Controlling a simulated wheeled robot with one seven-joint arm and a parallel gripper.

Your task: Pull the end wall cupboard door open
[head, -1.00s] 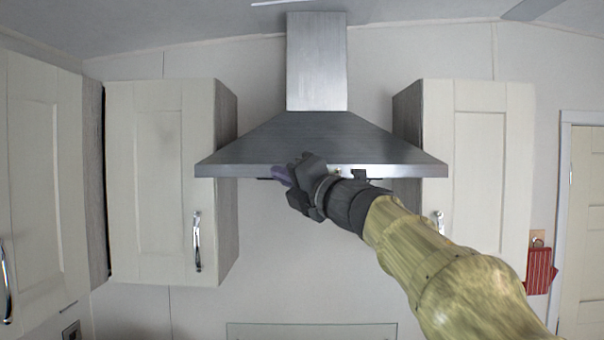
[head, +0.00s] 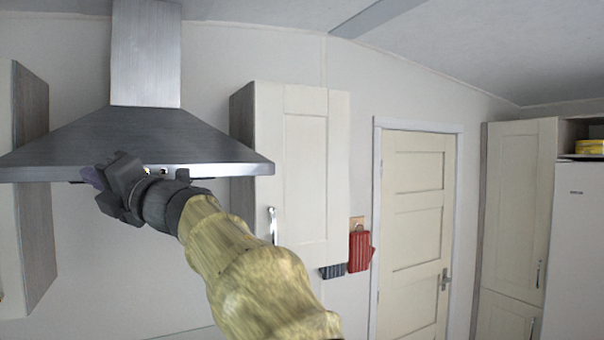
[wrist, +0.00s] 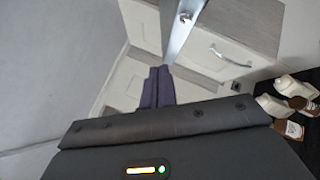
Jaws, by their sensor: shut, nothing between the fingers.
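A pale cupboard (head: 318,190) hangs right of the cooker hood, its door shut, with a chrome handle (head: 272,226) low on its left side. Another cupboard (head: 36,190) is cut off at the left edge, showing mostly its grey side. I cannot tell which is the end wall cupboard. My gripper (head: 92,177) is in front of the hood's lower edge, apart from both cupboard handles. In the wrist view its dark fingers (wrist: 158,86) are together and empty. Beyond them is a pale cupboard front with a handle (wrist: 228,56).
The metal hood (head: 130,140) is close behind my gripper. Bottles (wrist: 290,88) stand at the right of the wrist view.

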